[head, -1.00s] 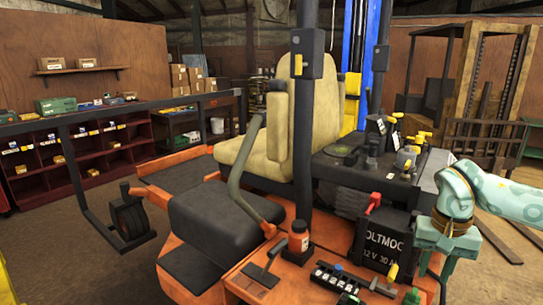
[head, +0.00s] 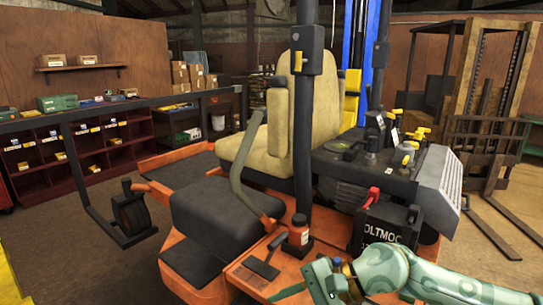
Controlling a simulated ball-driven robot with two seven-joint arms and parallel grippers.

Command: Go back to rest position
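My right arm comes in from the lower right, and its teal gripper (head: 318,282) is low over the front of the orange mower deck. Its fingertips are partly cut off by the frame's bottom edge, so I cannot tell whether it is open or shut. My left gripper is out of view.
A forklift (head: 485,110) stands at the back right. Red shelving (head: 85,155) lines the left wall. Open floor lies at left.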

